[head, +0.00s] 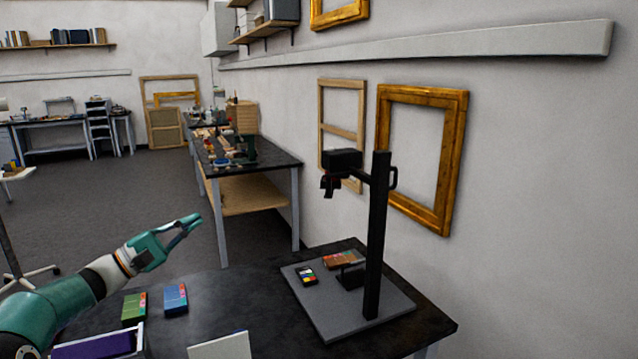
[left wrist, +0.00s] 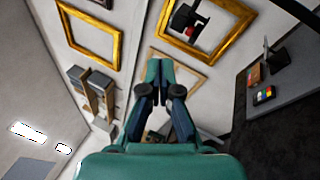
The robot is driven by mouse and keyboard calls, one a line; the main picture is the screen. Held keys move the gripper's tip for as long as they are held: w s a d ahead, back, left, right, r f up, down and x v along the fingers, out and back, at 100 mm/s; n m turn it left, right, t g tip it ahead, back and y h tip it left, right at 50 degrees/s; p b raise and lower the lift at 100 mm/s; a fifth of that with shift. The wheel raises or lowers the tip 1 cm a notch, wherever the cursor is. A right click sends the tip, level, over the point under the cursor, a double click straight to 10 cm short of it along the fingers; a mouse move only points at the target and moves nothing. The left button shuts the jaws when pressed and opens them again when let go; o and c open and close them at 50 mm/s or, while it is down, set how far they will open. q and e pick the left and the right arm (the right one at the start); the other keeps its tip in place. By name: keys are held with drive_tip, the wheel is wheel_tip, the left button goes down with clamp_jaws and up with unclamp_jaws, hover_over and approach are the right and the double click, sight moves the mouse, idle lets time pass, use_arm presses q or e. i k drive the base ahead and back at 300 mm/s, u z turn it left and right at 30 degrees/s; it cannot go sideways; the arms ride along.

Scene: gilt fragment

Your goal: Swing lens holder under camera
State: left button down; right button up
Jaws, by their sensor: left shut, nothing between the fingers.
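A black camera (head: 343,160) hangs from the arm of a copy stand, whose upright black column (head: 377,235) rises from a grey baseboard (head: 345,320). A small dark bracket-like part (head: 330,186) hangs just below the camera, perhaps the lens holder; its exact position under the lens is unclear. The camera also shows in the left wrist view (left wrist: 187,20). My left gripper (head: 192,224) is shut and empty in the air, left of the stand and well apart from it. Its fingers also show in the left wrist view (left wrist: 161,92). My right gripper is not seen.
A colour chart (head: 307,277) and an orange-brown block (head: 343,258) lie on the baseboard. Green (head: 134,308) and blue (head: 175,299) boxes stand on the black table (head: 260,285), near an open container with purple inside (head: 95,346). Gilt frames (head: 450,165) hang behind the stand.

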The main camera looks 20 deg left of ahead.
sight(329, 185)
drive_tip(key=i, duration=1.15)
drive_tip(key=z, duration=0.05)
